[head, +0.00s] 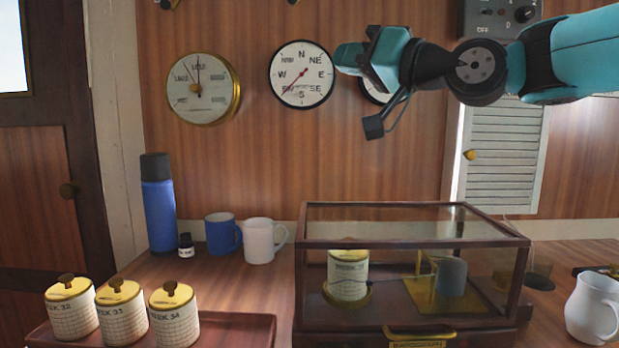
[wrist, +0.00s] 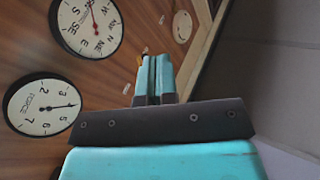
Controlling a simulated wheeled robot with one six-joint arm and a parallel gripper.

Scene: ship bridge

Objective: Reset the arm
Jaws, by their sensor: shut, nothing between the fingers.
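My arm reaches in from the upper right in the head view, in the air in front of the wood-panelled wall. My gripper (head: 346,57) is beside the compass dial (head: 302,74) and partly covers another dial behind it. In the wrist view the two teal fingers of my gripper (wrist: 154,72) lie together, shut with nothing between them.
On the counter below stand a glass case (head: 410,220) with a drum inside, a tray (head: 235,330) with three brass-lidded drums, a blue flask (head: 158,205), a blue mug (head: 222,235), a white mug (head: 260,240) and a white jug (head: 594,308). A control box (head: 497,18) hangs upper right.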

